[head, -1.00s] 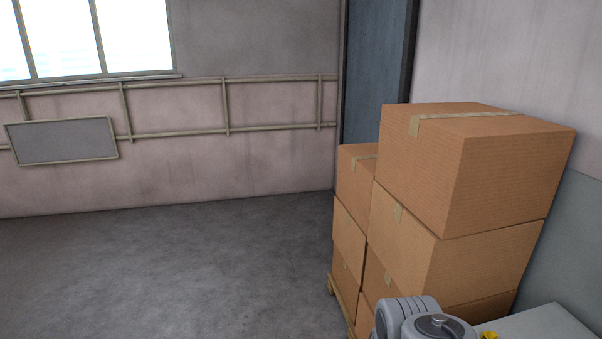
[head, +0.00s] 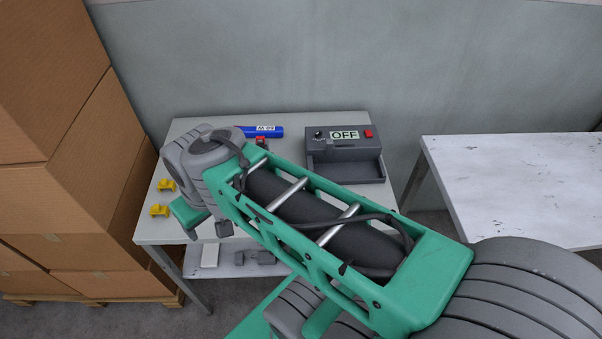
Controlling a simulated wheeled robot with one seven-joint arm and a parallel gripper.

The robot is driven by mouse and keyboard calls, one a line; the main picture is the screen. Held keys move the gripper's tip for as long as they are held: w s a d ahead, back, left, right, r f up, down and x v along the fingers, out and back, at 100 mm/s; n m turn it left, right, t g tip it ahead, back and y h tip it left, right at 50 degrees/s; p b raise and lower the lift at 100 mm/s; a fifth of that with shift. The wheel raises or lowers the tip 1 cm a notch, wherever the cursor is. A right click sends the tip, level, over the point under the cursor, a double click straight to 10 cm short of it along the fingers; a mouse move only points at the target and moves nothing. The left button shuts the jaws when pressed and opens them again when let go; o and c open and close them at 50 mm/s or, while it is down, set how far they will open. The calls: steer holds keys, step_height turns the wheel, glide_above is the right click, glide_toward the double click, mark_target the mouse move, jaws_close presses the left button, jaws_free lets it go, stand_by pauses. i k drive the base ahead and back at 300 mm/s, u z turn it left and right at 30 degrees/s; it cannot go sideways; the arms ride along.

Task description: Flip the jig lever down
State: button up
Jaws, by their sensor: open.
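On the grey table (head: 190,128), a dark grey box (head: 345,157) bears an OFF label, a red button and a small black knob, with an open tray at its front. Left of it, a small red part (head: 261,142) shows just behind my arm, close to a blue cylinder (head: 268,131) with a white label. I cannot tell whether this red part is the jig lever; my arm hides most of what is around it. My gripper does not show clearly; my folded green and grey arm crosses in front of the table and covers its middle.
Two yellow parts (head: 160,210) lie at the table's left edge. A lower shelf (head: 240,270) holds a white block and grey parts. Stacked cardboard boxes (head: 60,190) stand close on the left. A white table (head: 520,180), mostly bare, stands on the right, across a gap.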

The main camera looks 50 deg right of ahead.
mark_target(261, 140)
steer(key=z, duration=0.9)
steer(key=k, duration=1.35)
steer(key=u, duration=0.6)
steer(key=i, duration=1.5)
steer(key=z, duration=0.8)
steer(key=i, duration=0.4)
steer(key=z, duration=0.35)
